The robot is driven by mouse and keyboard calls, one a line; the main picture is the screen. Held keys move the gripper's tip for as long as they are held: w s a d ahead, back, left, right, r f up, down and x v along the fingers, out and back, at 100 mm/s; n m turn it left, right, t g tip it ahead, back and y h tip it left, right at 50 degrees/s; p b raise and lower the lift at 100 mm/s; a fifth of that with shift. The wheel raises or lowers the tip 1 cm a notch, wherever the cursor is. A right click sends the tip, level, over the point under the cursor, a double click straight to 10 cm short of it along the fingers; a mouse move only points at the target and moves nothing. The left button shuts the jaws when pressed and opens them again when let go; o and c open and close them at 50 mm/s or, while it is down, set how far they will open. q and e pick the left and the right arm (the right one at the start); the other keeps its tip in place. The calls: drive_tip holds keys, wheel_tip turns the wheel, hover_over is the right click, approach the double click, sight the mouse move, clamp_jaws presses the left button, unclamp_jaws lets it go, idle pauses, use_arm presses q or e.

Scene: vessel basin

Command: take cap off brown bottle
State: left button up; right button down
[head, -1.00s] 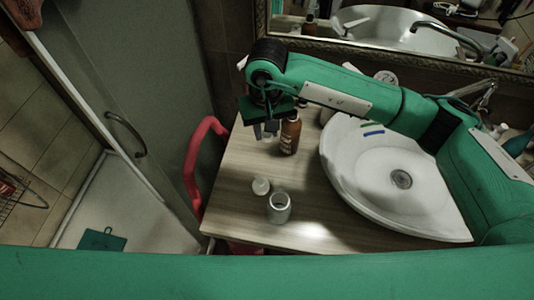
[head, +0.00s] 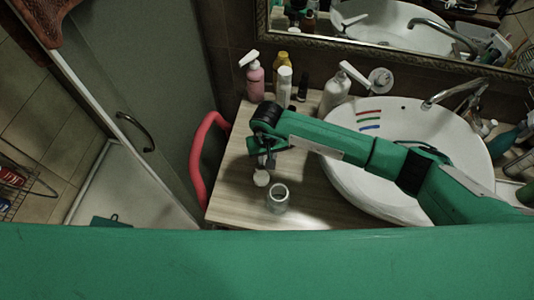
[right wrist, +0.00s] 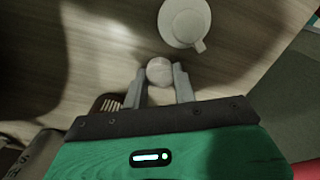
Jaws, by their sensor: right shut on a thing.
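My right gripper (head: 266,160) is low over the wooden counter, beside an open-topped pale jar (head: 278,198). Its fingers (right wrist: 159,80) are closed about a small round white piece (right wrist: 159,70). That piece also shows just below the fingers in the head view (head: 261,177). I cannot tell whether it is lifted off the counter. The jar is just beyond the fingertips in the right wrist view (right wrist: 185,20). The brown bottle is not clearly seen in the head view; my right arm covers the spot where it stood. My left gripper is out of view.
A white basin (head: 345,178) fills the counter's right. The counter's front left (head: 232,205) is clear.

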drive_tip(key=shift+f+b, duration=0.2)
drive_tip(key=shift+b, duration=0.15)
drive_tip(key=c, duration=1.1)
unclamp_jaws()
drive_tip(key=shift+r, duration=0.1)
drive_tip(key=shift+r+p, duration=0.15)
drive_tip(key=shift+p, duration=0.15)
drive_tip(key=shift+w+r, duration=0.1)
drive_tip(key=shift+r, duration=0.1)
wheel_tip(320, 180, up, 12)
drive_tip(key=b, duration=0.5)
drive_tip(key=shift+f, duration=0.2)
